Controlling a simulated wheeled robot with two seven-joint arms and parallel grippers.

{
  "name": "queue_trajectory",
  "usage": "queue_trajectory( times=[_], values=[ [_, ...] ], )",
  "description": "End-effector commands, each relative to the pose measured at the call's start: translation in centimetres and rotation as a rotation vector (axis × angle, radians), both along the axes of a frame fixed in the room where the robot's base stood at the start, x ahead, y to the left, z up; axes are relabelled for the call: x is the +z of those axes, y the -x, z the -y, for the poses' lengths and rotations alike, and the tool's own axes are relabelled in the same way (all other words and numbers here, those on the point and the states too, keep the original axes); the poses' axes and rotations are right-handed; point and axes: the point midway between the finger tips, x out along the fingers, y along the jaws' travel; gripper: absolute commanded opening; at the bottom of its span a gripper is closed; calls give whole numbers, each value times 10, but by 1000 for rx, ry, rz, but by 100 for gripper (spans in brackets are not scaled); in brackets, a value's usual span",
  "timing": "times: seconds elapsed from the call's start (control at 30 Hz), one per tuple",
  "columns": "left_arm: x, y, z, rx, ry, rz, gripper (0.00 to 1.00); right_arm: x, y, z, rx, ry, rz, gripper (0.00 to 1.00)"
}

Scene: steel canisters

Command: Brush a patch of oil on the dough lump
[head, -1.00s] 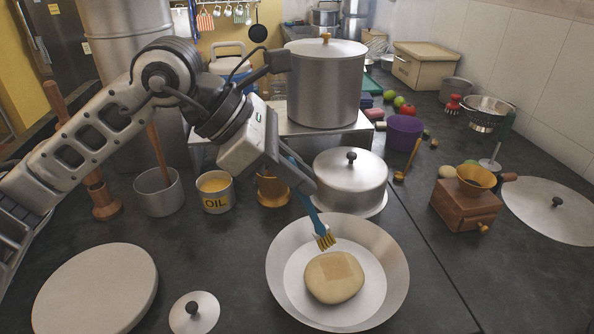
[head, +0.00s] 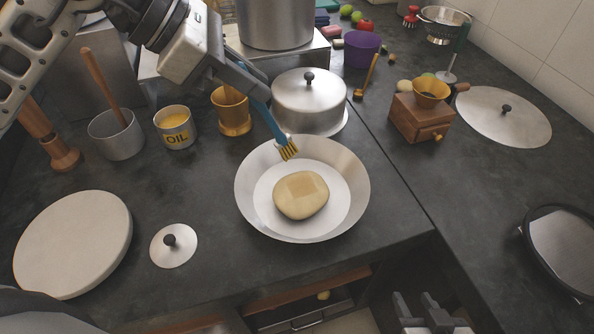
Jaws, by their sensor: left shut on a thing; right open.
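My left gripper (head: 258,88) is shut on the blue handle of a brush (head: 272,122). The brush tilts down, its yellow bristles over the bowl's far side, just beyond the dough and seemingly apart from it. The oil cup (head: 176,137), labelled OIL, holds yellow liquid and stands to the left. My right gripper (head: 420,306) is open and empty at the bottom right, below the counter's front edge.
A lidded steel pot (head: 308,105) and a brass cup (head: 231,118) stand behind the bowl. A steel cup (head: 115,140), a small lid (head: 173,250) and a round pale board (head: 72,240) lie left. A wooden grinder (head: 420,120) stands right. Counter between lid and bowl is clear.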

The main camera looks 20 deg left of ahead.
Motion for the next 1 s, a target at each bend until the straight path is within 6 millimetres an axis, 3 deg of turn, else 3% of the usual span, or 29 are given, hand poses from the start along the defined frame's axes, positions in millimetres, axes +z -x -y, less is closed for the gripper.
queue_trajectory(
  times=[0.57, 0.73, 0.83, 1.0],
  values=[
    [0, 0, 0, 0, 0, 0, 0, -1, 0, 0, 1, 5, 0, 40],
    [0, 0, 0, 0, 0, 0, 0, -12, 2, 3, 4, 29, -13, 40],
    [-14, -2, 2, 0, 0, 0, 0, -31, 3, 3, 3, 27, -24, 40],
    [-19, -4, 3, 1, 0, 1, 0, -23, -1, 2, 2, 15, -3, 40]
  ],
)
